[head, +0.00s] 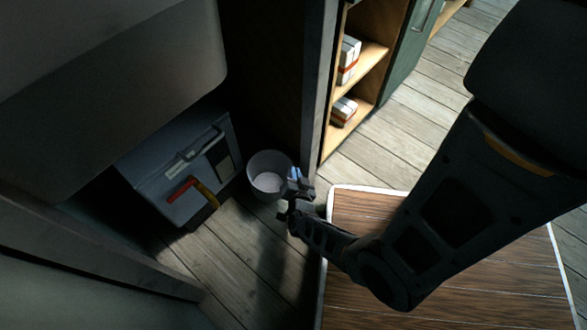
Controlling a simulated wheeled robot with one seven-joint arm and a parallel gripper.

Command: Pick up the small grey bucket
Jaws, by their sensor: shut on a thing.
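The small grey bucket (268,164) stands upright on the wooden floor in a dark corner, its open top facing up and its inside looking empty. My gripper (291,187) is at the bucket's right, near side, shut on its rim or wall. The fingertips are small and dark here, so the exact place of the grip is hard to see. The bucket's lower right side is partly hidden behind my gripper.
A wooden table (440,265) with white edges lies under my arm. Shelves (362,70) hold boxes.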

